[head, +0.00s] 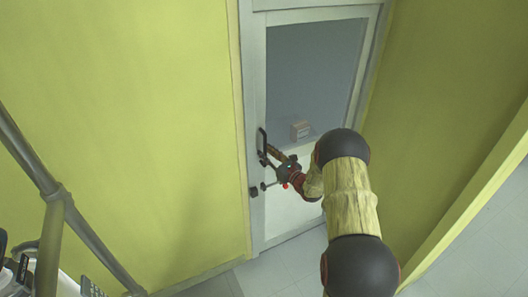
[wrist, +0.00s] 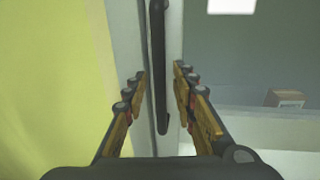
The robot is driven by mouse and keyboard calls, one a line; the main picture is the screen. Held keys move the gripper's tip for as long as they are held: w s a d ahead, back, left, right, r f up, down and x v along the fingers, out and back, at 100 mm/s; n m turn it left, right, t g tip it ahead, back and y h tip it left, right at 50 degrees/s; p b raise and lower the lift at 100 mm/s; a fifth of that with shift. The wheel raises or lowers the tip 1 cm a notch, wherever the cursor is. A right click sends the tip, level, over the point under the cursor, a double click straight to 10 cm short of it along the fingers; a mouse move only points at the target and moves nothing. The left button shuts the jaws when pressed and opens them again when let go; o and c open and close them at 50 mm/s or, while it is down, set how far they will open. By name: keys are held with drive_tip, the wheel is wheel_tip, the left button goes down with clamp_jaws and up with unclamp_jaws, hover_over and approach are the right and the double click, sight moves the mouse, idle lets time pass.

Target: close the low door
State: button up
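The door (head: 318,75) is pale-framed with a glass pane above and a white panel below, and stands between green walls. Its black vertical bar handle (head: 262,140) is near the door's left edge. My gripper (head: 267,168) is at the lower part of this handle. In the wrist view my gripper (wrist: 160,78) is open, its two fingers apart with the handle (wrist: 158,60) showing between them. I cannot tell whether the fingers touch the handle. I cannot tell from these views whether the door is fully flush with its frame.
A small box (head: 300,130) shows through the glass, and also in the wrist view (wrist: 284,98). A green wall (head: 120,110) is to the left, another (head: 450,90) to the right. A metal rail (head: 60,205) runs at lower left. Tiled floor (head: 285,270) lies below.

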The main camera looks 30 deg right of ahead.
drive_tip(key=shift+s+d, duration=0.2)
drive_tip(key=shift+s, duration=1.25)
drive_tip(key=shift+s+d, duration=0.15)
drive_tip(key=shift+s, duration=1.3)
